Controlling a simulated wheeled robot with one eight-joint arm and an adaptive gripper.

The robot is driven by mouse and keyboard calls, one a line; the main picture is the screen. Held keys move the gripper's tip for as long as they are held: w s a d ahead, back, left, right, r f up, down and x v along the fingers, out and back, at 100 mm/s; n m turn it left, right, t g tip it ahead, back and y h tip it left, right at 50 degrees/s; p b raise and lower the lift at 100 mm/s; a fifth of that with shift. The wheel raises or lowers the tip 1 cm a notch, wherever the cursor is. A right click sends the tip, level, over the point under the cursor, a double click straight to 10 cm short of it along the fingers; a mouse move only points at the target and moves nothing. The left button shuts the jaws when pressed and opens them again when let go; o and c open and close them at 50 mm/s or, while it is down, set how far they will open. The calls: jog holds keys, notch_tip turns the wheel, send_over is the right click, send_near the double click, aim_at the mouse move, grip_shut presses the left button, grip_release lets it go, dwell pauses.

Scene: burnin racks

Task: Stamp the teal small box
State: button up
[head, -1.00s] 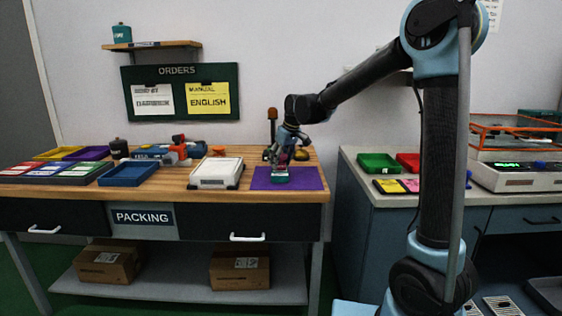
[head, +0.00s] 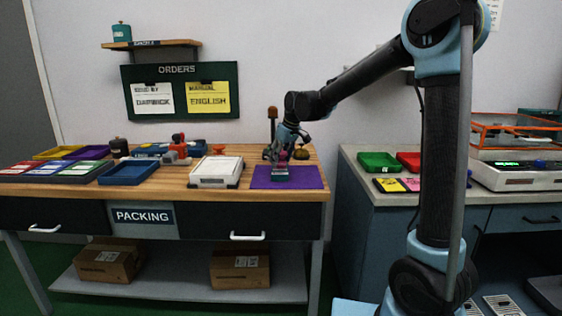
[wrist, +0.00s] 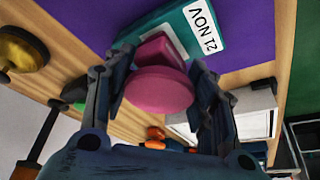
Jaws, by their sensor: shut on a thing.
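The teal small box (head: 281,174) lies on the purple mat (head: 315,178) at the right end of the packing bench. In the wrist view the teal box (wrist: 233,22) bears a white label reading "21 NOV". My gripper (head: 281,156) is above the box, pointing down. Its fingers are shut on a magenta stamp with a round knob (wrist: 160,92) and a blocky lower part. The stamp's lower part overlaps the box in the wrist view; I cannot tell whether it touches. The stamp hides part of the box top.
A white device (head: 217,172) stands left of the mat. A blue tray (head: 128,173) and several coloured boxes are further left. A dark orange-topped post (head: 272,122) stands behind the mat. A gap separates the bench from the right-hand counter (head: 352,160).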

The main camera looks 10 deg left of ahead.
jog(key=shift+r, duration=3.05)
